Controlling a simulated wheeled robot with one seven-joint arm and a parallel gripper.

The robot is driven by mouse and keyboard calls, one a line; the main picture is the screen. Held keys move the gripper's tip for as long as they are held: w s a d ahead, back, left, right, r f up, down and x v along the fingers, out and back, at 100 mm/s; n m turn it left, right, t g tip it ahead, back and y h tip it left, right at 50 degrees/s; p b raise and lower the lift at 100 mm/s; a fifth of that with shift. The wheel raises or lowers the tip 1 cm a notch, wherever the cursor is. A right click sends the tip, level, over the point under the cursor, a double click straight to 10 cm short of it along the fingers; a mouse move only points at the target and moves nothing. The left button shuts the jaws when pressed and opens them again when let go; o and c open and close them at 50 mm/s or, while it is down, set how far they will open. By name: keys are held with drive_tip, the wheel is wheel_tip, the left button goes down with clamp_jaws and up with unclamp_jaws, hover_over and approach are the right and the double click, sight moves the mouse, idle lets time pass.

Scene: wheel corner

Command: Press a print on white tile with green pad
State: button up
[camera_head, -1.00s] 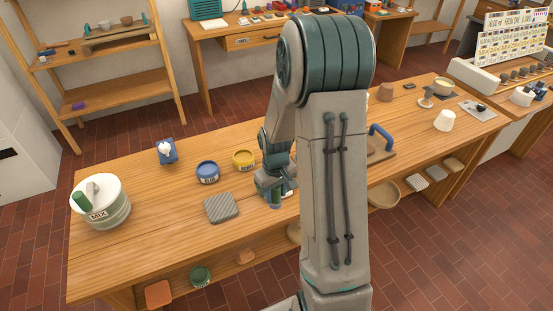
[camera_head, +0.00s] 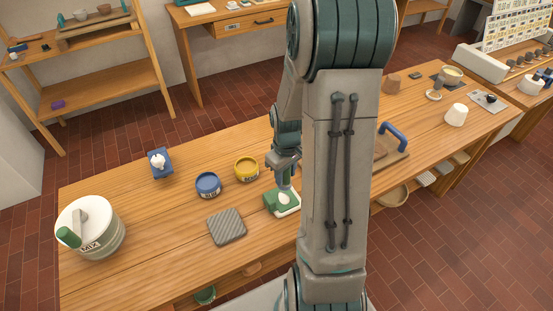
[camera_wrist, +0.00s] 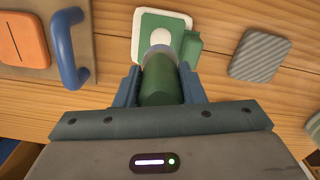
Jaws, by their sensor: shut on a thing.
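My gripper (camera_wrist: 160,92) is shut on a green cylindrical grip, which I take to be the green pad's handle (camera_wrist: 159,82). The handle points away from the wrist camera and has a pale collar at its far end. Just beyond lies the white tile (camera_wrist: 138,35), with a green square area and a pale disc on its middle. A small green block (camera_wrist: 190,50) is at the tile's lower right corner. In the head view the white tile (camera_head: 291,211) lies on the bench beneath my gripper (camera_head: 287,180). I cannot tell whether the pad touches the tile.
A grey ribbed square (camera_head: 227,226), blue pot (camera_head: 208,185) and yellow pot (camera_head: 246,169) stand left of the tile. Farther left are a blue block with a white knob (camera_head: 160,164) and the MIX bucket (camera_head: 90,226). A blue-handled board (camera_head: 391,143) is to the right.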

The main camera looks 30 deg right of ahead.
sight(285, 185)
drive_tip(key=shift+w, duration=0.2)
drive_tip(key=shift+s+f+b, duration=0.15)
drive_tip(key=shift+f+b, duration=0.45)
drive_tip(key=shift+f, duration=0.05)
drive_tip(key=shift+f+b, duration=1.65)
drive_tip(key=shift+f, duration=0.65)
drive_tip(key=shift+f+b, duration=0.55)
drive_tip(key=shift+f, duration=0.05)
drive_tip(key=shift+r, duration=0.1)
drive_tip(key=shift+r+p, duration=2.6)
drive_tip(key=shift+r, duration=0.85)
